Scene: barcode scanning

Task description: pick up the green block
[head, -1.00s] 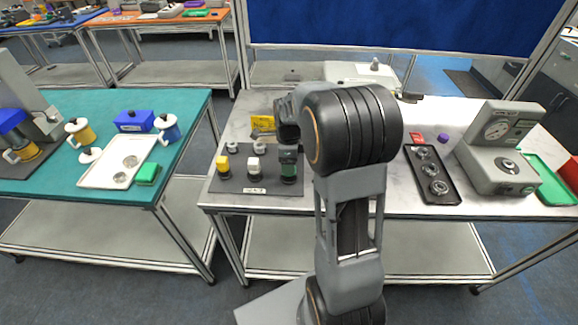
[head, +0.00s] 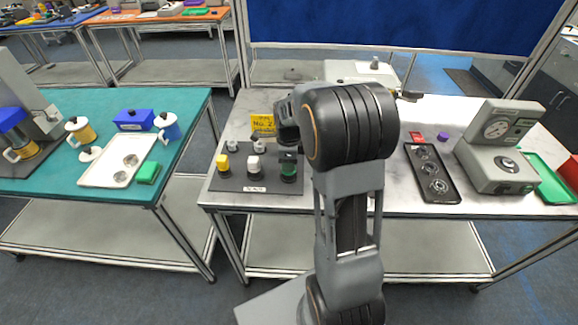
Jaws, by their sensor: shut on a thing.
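Another green block (head: 147,173) lies on the teal table at left, beside the white tray.
A yellow-topped piece (head: 223,164) and a white-topped piece (head: 254,164) stand left of my gripper. Two grey pieces and a yellow sign (head: 262,124) are behind. A black tray (head: 433,172) and a gauge device (head: 497,150) stand at right.

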